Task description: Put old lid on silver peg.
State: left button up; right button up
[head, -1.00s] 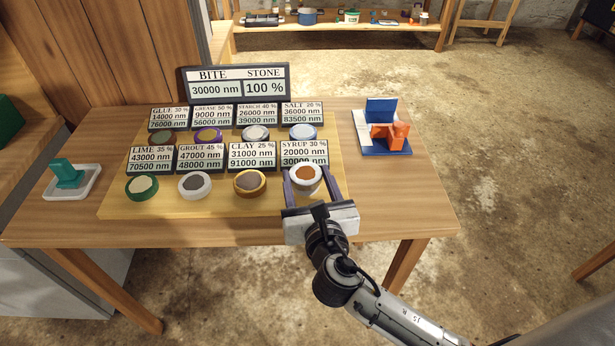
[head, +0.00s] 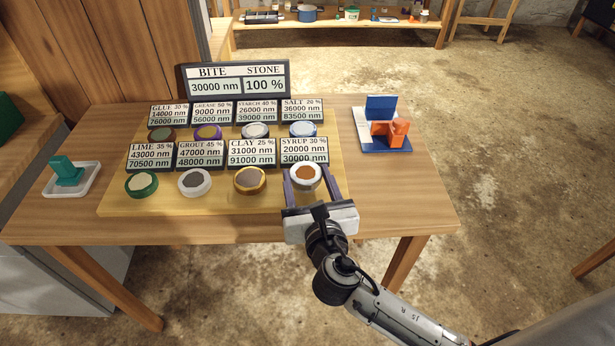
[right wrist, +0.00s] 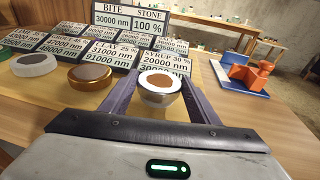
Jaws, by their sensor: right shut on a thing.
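My right gripper (head: 313,188) has its two dark fingers on either side of a round, silver-white pot with a brown top (head: 306,174), in front of the SYRUP sign. It is shut on this pot, which also shows between the fingers in the right wrist view (right wrist: 160,87). I cannot tell whether the pot touches the board below. I cannot make out anything that is plainly an old lid or a silver peg. My left gripper is not in view.
Several other round pots, such as the amber one (head: 250,181), stand in two rows on a yellow board (head: 130,209), with signs behind. A teal block on a white tray (head: 86,187) is at the left. An orange object (head: 393,131) on a blue-and-white stand is at the right.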

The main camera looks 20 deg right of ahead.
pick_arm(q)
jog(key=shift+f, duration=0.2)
pick_arm(e)
jog(key=shift+f, duration=0.45)
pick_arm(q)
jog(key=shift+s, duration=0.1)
pick_arm(e)
jog(key=o, duration=1.1)
